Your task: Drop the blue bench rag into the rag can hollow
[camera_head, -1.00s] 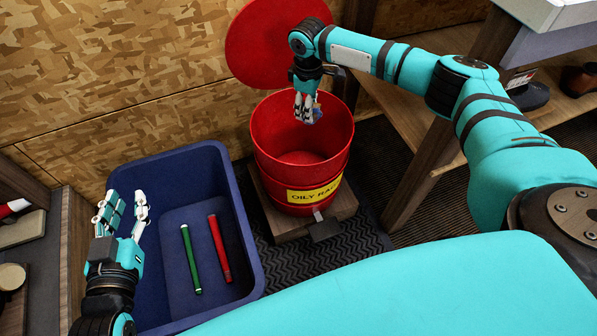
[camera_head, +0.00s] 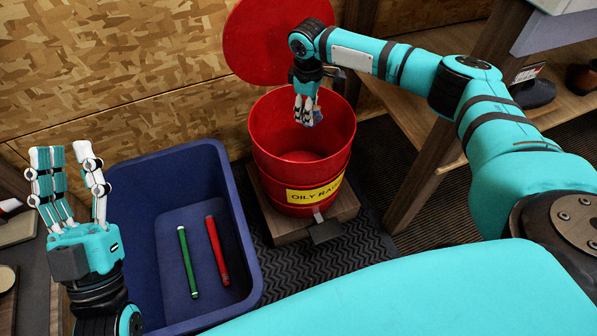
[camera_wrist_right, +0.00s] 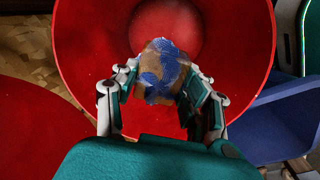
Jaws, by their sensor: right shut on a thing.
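The red rag can (camera_head: 268,150) stands open with a yellow "OILY RAGS" label, its round red lid (camera_head: 265,45) raised behind it. My right gripper (camera_head: 307,118) is over the can's mouth, fingers pointing down. In the right wrist view it is shut on the crumpled blue bench rag (camera_wrist_right: 162,68), which has tan patches, with the hollow of the can (camera_wrist_right: 165,28) behind it. The rag (camera_head: 318,115) shows only as a small bit in the head view. My left gripper (camera_head: 72,172) is open and empty, fingers up, at the left edge of the blue bin.
A dark blue bin (camera_head: 240,225) holds a green grip (camera_head: 188,262) and a red grip (camera_head: 217,250). The can stands on a wooden pedal base (camera_head: 345,203) on a black ribbed mat (camera_head: 350,245). A wooden bench (camera_head: 425,165) with shelves stands at right.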

